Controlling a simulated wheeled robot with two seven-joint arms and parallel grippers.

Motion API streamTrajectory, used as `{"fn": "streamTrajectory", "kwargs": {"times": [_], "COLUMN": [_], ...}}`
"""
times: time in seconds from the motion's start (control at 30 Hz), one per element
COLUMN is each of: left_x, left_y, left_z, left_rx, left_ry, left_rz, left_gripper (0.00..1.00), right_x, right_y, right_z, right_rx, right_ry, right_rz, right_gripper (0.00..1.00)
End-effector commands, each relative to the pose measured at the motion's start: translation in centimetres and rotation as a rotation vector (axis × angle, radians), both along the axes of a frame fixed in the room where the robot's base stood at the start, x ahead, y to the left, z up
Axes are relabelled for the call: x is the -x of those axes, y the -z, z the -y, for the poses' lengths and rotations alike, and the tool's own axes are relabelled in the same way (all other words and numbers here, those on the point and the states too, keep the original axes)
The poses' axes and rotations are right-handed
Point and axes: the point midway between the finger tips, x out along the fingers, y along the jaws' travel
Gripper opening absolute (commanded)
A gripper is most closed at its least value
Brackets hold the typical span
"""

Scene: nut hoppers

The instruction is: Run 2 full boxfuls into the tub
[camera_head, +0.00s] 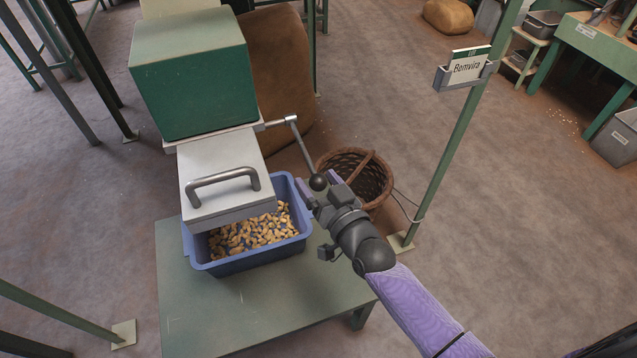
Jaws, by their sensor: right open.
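A blue tub (257,261) stands on a green table and holds a layer of tan nuts (252,235). A grey metal box (215,203) with a bar handle (222,183) sits over the tub's back left part and hides some of it. A green hopper (195,89) rises behind the box. A crank lever with a black ball knob (318,182) sticks out from the hopper's right side. My right gripper (316,190) is open at the knob, right of the tub; whether it touches the knob I cannot tell. My left gripper is out of view.
The green table (290,306) is bare in front of the tub. A wicker basket (357,178) stands on the floor behind my right gripper. A green post (462,125) with a name card (466,66) rises to the right. A brown sack (283,84) is behind the hopper.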

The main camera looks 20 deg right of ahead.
Motion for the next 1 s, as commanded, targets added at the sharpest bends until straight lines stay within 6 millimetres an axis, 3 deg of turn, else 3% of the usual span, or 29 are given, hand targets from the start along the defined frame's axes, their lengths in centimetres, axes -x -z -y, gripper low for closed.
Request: {"fn": "streamTrajectory", "kwargs": {"times": [0.27, 0.37, 0.6, 0.7, 1.0], "left_x": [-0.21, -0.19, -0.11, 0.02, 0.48], "left_y": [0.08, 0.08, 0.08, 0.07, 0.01], "left_z": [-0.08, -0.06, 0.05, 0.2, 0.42], "left_rx": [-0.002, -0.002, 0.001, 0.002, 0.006], "left_ry": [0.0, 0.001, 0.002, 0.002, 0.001], "left_rz": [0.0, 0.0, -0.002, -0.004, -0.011], "left_gripper": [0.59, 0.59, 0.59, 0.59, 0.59], "right_x": [-0.37, -0.36, -0.34, -0.34, -0.33], "right_y": [-0.1, -0.11, -0.1, -0.1, -0.12], "right_z": [-0.06, -0.06, -0.04, -0.04, -0.04], "right_rx": [0.0, 0.0, 0.001, 0.001, 0.001], "right_ry": [0.0, 0.0, 0.0, 0.0, 0.001], "right_rz": [0.001, 0.001, 0.001, 0.001, 0.001], "right_gripper": [0.83, 0.66, 0.16, 0.0, 0.0]}}
